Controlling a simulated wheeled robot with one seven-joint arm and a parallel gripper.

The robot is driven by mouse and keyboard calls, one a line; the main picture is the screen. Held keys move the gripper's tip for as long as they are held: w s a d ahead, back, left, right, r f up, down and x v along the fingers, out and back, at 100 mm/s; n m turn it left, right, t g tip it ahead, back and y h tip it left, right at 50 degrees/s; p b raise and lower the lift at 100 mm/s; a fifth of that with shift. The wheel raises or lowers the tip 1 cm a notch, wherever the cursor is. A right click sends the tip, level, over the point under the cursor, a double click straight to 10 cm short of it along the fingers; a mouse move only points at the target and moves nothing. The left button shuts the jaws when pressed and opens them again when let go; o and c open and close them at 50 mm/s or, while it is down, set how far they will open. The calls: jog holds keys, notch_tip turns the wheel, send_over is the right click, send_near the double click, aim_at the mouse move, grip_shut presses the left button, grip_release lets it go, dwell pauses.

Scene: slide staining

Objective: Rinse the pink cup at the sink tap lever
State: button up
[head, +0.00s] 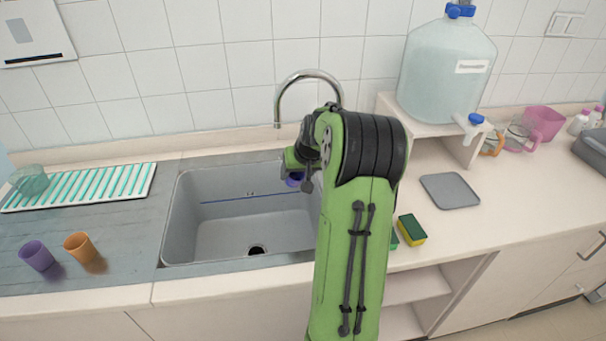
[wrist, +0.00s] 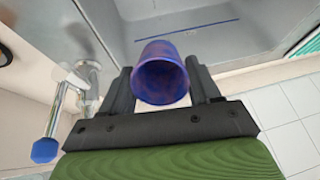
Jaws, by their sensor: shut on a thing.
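My gripper (head: 292,172) is over the right part of the sink basin (head: 215,220). In the wrist view my gripper (wrist: 161,76) is shut on a blue cup (wrist: 161,74) with reddish-purple mottling inside; its mouth faces the camera. A bit of this cup (head: 295,182) shows in the head view. The chrome tap (head: 309,73) arches behind the sink, its base hidden by my arm. A chrome fitting with a blue-tipped lever (wrist: 45,149) shows left of my gripper in the wrist view. The held cup does not look pink; a pink container (head: 543,122) stands far right.
A purple cup (head: 37,256) and an orange cup (head: 80,247) stand left of the sink, by a rack (head: 140,183). A sponge (head: 412,230) and grey tray (head: 449,190) lie right. A large water bottle (head: 447,75) stands on a shelf.

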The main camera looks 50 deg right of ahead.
jog(key=w+d+f+p, duration=0.1)
jog(key=w+d+p, duration=0.1)
jog(key=w, duration=0.4)
jog(key=shift+w+d+f+p, duration=0.15)
jog(key=shift+w+f+p, duration=0.1)
jog(key=shift+p, duration=0.1)
jog(key=shift+w+d+p, duration=0.2)
jog(key=shift+d+p, duration=0.2)
jog(key=shift+d, duration=0.15)
jog(key=shift+a, duration=0.15)
jog(key=shift+s+a+b, duration=0.25)
jog(key=shift+a+b, duration=0.2)
jog(key=shift+b, duration=0.05)
jog(key=s+d+b, duration=0.1)
jog(key=s+d, duration=0.1)
jog(key=s, duration=0.5)
jog(key=shift+s+d+b, duration=0.25)
jog(key=shift+d+b, duration=0.1)
jog(key=shift+d, duration=0.05)
